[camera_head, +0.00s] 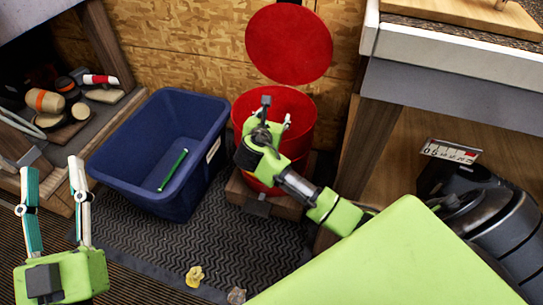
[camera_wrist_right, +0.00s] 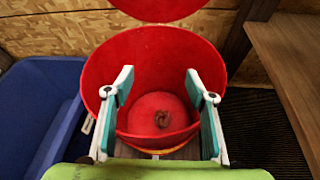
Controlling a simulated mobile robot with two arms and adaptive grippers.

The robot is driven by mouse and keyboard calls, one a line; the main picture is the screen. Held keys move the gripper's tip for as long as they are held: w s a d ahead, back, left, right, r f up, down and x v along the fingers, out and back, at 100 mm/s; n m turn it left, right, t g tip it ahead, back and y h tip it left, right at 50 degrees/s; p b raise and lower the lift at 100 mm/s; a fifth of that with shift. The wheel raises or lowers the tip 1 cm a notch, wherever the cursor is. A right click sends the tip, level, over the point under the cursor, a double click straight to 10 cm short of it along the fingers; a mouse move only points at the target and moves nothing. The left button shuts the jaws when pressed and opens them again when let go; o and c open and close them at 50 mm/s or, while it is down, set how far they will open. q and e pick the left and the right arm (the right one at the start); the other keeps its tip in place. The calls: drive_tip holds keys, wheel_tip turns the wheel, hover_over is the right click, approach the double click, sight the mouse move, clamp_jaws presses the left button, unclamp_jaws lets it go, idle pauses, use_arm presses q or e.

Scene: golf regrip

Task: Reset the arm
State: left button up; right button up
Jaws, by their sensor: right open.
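My right gripper (camera_head: 275,118) is open in the head view, over the front of a red bin (camera_head: 292,100). In the right wrist view its two fingers (camera_wrist_right: 160,100) stand wide apart with nothing between them. Behind them is the red bin (camera_wrist_right: 150,50), with a small brown crumpled thing (camera_wrist_right: 161,118) on its floor. My left gripper (camera_head: 53,190) is open and empty at the left of the head view, in front of the shelf.
A blue bin (camera_head: 150,125) holding a green stick (camera_head: 173,170) stands left of the red bin, whose round red lid (camera_head: 289,44) is raised. Crumpled scraps (camera_head: 194,276) lie on the dark mat (camera_head: 245,240). A workbench (camera_head: 450,95) stands at right, a cluttered shelf (camera_head: 100,125) at left.

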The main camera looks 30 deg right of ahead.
drive_tip(key=shift+v, duration=1.2)
